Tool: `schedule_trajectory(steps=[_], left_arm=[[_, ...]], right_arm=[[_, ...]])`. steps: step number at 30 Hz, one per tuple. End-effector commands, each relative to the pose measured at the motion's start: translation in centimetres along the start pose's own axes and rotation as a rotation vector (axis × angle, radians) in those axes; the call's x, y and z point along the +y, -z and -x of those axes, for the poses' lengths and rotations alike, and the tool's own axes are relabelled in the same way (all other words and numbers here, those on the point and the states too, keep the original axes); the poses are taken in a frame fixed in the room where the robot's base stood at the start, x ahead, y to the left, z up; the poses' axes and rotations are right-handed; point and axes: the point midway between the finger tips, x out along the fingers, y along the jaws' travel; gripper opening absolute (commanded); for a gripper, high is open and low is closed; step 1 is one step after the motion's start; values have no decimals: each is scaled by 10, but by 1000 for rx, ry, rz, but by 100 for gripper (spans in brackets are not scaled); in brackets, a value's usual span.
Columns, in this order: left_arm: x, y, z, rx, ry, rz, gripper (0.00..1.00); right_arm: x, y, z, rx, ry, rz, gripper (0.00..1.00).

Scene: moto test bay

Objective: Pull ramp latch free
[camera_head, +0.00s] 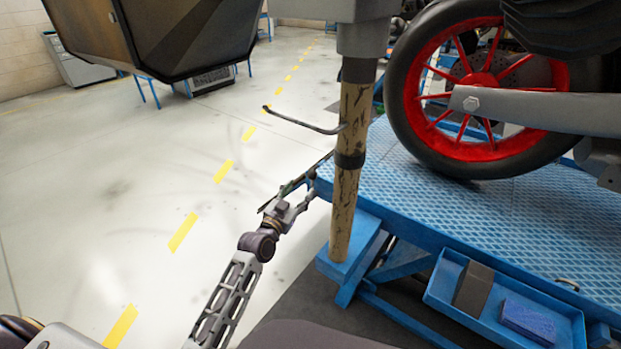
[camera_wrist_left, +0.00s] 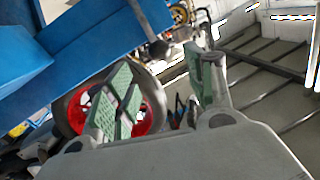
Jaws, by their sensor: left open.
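My left gripper (camera_head: 288,192) is open at the left end of the blue lift platform (camera_head: 480,215). In the left wrist view its green-padded fingers (camera_wrist_left: 168,82) stand apart with nothing between them. A short grey lever with a rounded end (camera_wrist_left: 157,47) hangs from the blue frame (camera_wrist_left: 85,45), just beyond the gap between the fingers. It may be the ramp latch; I cannot be sure. In the head view the latch is not clearly seen, as my gripper and the platform corner overlap there. My right gripper is not in view.
A motorcycle wheel with a red rim (camera_head: 480,85) rests on the platform. A blue tray (camera_head: 470,310) hangs at its side. The pale floor (camera_head: 130,190) at left is free.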

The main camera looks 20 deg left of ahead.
Motion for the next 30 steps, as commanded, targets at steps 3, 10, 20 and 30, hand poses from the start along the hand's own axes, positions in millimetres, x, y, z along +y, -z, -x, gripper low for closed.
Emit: schedule_trajectory(steps=[3, 10, 20, 30], left_arm=[[0, 0, -10, 2, 0, 2, 54], [0, -1, -29, 0, 0, 1, 54], [0, 0, -56, 0, 1, 0, 54], [0, 0, -82, 0, 0, 0, 54]], right_arm=[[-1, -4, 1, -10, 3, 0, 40], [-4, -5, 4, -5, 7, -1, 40], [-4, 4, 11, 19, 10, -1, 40], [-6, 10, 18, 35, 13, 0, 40]])
